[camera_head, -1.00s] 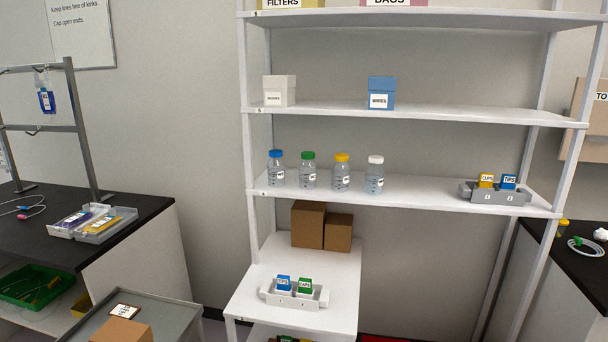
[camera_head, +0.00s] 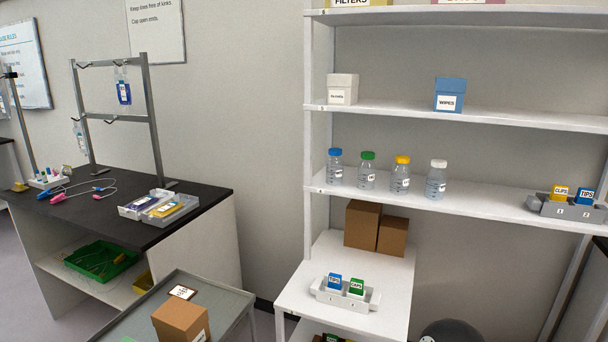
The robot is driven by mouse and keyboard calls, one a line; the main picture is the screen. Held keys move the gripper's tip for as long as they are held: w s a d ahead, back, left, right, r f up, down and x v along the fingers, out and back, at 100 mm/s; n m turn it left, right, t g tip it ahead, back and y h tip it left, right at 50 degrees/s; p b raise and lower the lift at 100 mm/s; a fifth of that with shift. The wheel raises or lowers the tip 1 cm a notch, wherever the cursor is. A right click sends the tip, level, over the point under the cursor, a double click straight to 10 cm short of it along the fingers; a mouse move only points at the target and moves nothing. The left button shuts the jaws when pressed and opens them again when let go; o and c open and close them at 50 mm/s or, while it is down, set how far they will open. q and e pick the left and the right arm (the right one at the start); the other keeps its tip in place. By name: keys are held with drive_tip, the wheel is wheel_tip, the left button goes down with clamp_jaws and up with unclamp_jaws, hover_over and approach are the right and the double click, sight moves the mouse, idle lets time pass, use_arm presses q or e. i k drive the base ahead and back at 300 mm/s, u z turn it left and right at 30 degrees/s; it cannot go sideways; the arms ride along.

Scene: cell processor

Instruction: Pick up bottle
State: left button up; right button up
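Several clear bottles stand upright in a row on the middle shelf of the white rack. From left to right they are a blue-capped bottle (camera_head: 335,170), a green-capped bottle (camera_head: 367,173), a yellow-capped bottle (camera_head: 401,177) and a white-capped bottle (camera_head: 436,182). Each has a small label, too small to read. Gaps show between them. Neither of my grippers is in view.
The shelf (camera_head: 470,201) also holds a grey holder (camera_head: 570,210) with yellow and blue boxes. Below, a white table (camera_head: 385,312) carries cardboard boxes (camera_head: 362,224) and a holder (camera_head: 344,297). A grey cart (camera_head: 222,302) and a black-topped bench (camera_head: 110,212) stand left.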

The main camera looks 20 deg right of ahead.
sight(367, 168)
drive_tip(key=z, duration=0.3)
drive_tip(key=i, duration=0.2)
drive_tip(key=u, duration=2.25)
drive_tip(key=k, duration=1.75)
drive_tip(key=z, duration=1.2)
drive_tip(key=i, duration=1.3)
drive_tip(key=z, duration=0.05)
